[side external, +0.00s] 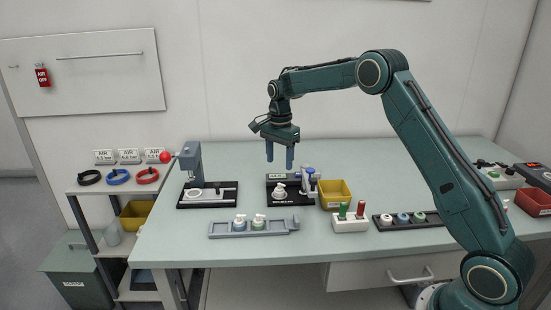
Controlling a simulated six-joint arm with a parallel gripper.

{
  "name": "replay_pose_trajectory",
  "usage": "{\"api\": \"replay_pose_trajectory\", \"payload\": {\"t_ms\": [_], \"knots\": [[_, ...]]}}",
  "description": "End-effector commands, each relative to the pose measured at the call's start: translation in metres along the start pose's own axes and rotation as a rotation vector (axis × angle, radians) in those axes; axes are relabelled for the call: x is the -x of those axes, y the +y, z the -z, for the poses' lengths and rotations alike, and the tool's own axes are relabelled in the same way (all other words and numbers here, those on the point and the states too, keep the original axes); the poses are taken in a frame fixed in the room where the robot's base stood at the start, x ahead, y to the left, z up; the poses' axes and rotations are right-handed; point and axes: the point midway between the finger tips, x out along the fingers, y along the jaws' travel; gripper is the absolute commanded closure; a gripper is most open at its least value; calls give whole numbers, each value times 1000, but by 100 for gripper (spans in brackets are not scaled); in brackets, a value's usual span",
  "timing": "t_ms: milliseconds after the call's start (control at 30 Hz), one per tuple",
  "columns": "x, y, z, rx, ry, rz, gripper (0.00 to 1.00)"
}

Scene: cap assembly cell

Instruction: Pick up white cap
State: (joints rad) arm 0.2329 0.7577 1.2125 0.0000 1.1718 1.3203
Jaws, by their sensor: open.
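My gripper (280,163) hangs over the table with its two blue fingers pointing down, apart and with nothing between them. It is above a black fixture (291,201) that carries a small white part (279,191). A dark rack (377,226) to the right holds a row of small round caps. The right end of the rack is partly hidden behind my arm. The caps are too small to tell in detail.
A grey tray (285,226) with two small pieces lies at the front. A yellow bin (336,193) and a white block with red and green handles (350,223) stand between fixture and rack. A press (190,165) stands left. The back of the table (235,155) is clear.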

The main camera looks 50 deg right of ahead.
Motion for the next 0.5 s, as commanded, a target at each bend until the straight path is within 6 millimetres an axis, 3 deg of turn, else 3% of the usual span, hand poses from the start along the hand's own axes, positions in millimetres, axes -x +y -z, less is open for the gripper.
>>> {"api": "replay_pose_trajectory", "payload": {"t_ms": [200,500], "knots": [[-33,0,0,1,-1,-3,44],[-48,0,0,1,0,0,44]]}}
